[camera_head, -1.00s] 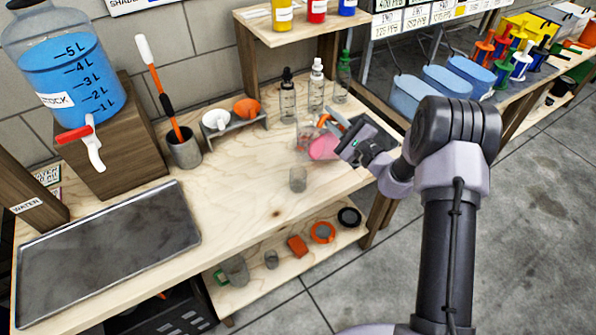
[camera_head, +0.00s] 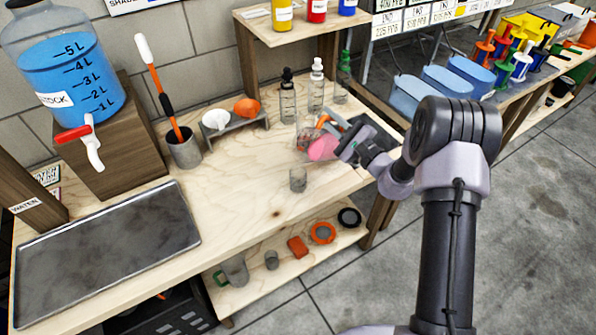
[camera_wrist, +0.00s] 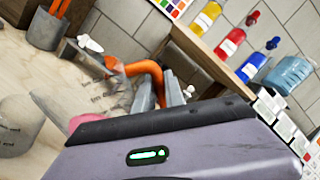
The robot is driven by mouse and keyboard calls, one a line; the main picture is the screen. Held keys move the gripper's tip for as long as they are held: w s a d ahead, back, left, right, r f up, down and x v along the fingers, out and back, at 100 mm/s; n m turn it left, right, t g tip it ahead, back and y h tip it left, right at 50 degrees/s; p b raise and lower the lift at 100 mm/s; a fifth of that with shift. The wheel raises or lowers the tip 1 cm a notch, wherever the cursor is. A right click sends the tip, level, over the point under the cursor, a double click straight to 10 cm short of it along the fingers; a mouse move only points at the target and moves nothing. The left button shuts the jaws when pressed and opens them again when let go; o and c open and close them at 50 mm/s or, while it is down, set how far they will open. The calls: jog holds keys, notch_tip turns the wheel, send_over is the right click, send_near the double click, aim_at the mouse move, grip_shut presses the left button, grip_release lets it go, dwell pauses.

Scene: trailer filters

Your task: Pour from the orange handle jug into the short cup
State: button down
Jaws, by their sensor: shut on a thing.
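The clear jug (camera_head: 305,138) with an orange handle is at the right of the workbench, with pink showing at its lower part. My gripper (camera_head: 335,132) is shut on the orange handle, from the right side. In the wrist view the handle (camera_wrist: 150,69) sits between my fingers (camera_wrist: 160,92), and the jug's marked clear wall (camera_wrist: 108,90) is partly hidden by my wrist. The jug looks tilted; its clearance from the bench is hard to tell. The short cup (camera_head: 298,181) stands upright on the bench, in front of the jug and apart from it. A clear vessel (camera_wrist: 18,122) shows at the wrist view's left edge.
Dropper bottles (camera_head: 287,97) stand behind the jug. A grey holder (camera_head: 236,130) with white and orange scoops is at the left. A dark tray (camera_head: 105,250) covers the bench's left front. Bare wood lies left of the cup. The bench's front edge is close to the cup.

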jog(key=shift+s+a+r+n+y, duration=0.15)
jog(key=shift+s+a+r+n, duration=0.25)
jog(key=shift+n, duration=0.35)
jog(key=shift+s+a+r+n+y, duration=0.15)
jog(key=shift+s+a+r+n, duration=0.25)
jog(key=shift+n, duration=0.35)
dwell(6.5)
